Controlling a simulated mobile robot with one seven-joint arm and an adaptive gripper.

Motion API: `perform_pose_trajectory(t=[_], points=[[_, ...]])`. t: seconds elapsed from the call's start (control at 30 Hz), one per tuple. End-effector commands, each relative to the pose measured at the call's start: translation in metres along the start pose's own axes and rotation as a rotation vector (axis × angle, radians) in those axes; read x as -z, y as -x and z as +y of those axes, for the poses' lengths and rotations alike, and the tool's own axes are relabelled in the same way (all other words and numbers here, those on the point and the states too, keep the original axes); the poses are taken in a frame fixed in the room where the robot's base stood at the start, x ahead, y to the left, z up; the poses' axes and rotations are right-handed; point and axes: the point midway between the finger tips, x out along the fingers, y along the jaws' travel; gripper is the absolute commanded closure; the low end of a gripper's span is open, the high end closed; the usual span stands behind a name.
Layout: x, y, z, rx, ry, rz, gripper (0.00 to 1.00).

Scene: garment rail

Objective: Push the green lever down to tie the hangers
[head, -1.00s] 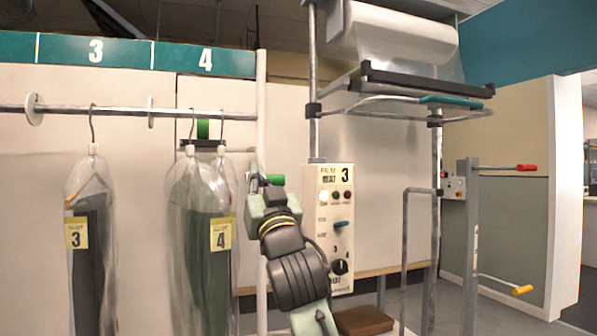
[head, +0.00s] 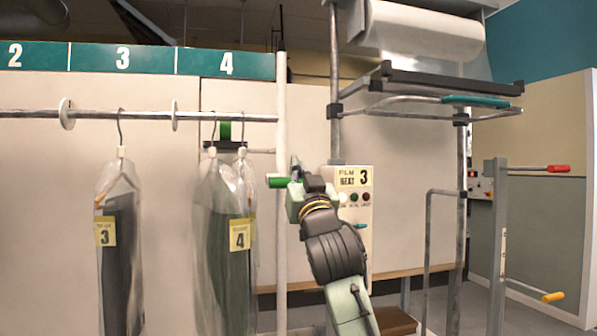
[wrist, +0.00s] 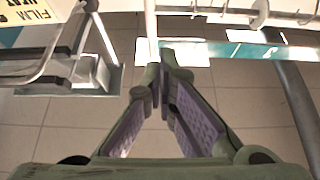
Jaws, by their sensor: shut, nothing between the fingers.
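The green lever's grip (head: 278,182) shows in the head view as a short horizontal green cylinder, in front of the pale upright post. My gripper (head: 296,168) is just right of the grip, with its fingers pointing up. I cannot tell whether they touch. In the wrist view my gripper (wrist: 165,58) is shut and empty, its fingertips together, and I cannot make out the lever there. Hangers (head: 241,152) with film-covered garments hang together on the rail (head: 90,115) under sign 4.
A bagged garment (head: 120,240) tagged 3 hangs further left. A control panel (head: 353,182) stands right behind my arm. A film roll (head: 425,33) and metal frame (head: 440,85) are at upper right. Red (head: 558,169) and yellow (head: 552,297) handles stick out further right.

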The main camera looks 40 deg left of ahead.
Motion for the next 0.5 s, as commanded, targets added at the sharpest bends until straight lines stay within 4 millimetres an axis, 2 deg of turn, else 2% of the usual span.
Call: perform_pose_trajectory(t=[0.03,0.3,0.4,0.5], points=[[0.004,-0.015,0.0,0.0,-0.001,-0.002,1.0],[0.005,-0.072,0.0,0.0,0.0,-0.001,1.0],[-0.016,-0.065,0.001,-0.001,-0.002,-0.003,1.0],[-0.027,-0.061,0.001,-0.001,0.001,-0.003,1.0]])
